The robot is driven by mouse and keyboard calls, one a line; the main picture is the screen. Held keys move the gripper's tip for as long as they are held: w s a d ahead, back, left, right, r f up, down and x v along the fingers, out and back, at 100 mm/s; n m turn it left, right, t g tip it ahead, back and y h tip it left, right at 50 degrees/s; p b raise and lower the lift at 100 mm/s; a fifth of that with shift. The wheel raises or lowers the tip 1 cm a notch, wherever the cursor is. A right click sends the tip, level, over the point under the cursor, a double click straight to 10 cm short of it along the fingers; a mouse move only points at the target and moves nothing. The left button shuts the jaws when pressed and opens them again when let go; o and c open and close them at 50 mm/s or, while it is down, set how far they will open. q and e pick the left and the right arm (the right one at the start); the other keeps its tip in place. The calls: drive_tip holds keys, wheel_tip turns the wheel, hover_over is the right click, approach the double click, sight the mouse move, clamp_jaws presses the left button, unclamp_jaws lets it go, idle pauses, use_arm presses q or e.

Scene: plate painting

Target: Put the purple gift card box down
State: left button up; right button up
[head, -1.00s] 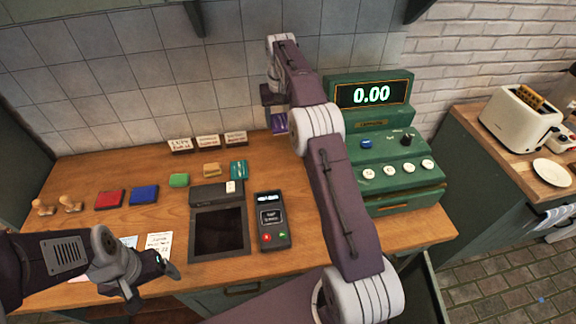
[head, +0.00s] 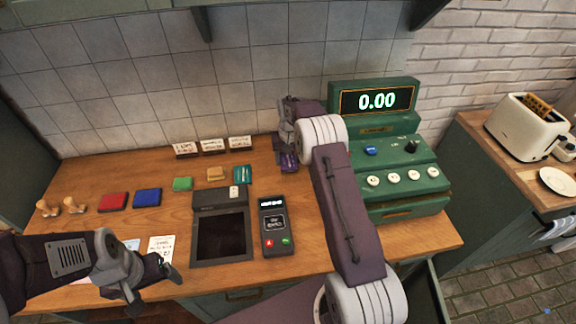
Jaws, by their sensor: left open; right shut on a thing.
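The purple gift card box (head: 289,162) is at the back of the wooden counter, left of the green cash register. My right gripper (head: 288,150) is shut on it from above and hides its upper part. The box is low, at about the height of the counter top; I cannot tell whether it touches the wood. My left gripper (head: 152,283) is open and empty over the counter's front edge at the left.
The green cash register (head: 395,175) stands right of my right arm. A card reader (head: 274,226) and a dark tray unit (head: 221,235) lie in front. A teal box (head: 242,175), several pads and label signs (head: 212,146) are to the left. Bare wood surrounds them.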

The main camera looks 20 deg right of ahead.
sight(288, 162)
drive_tip(key=shift+f+p, duration=0.4)
drive_tip(key=shift+f, duration=1.9)
drive_tip(key=o, duration=1.3)
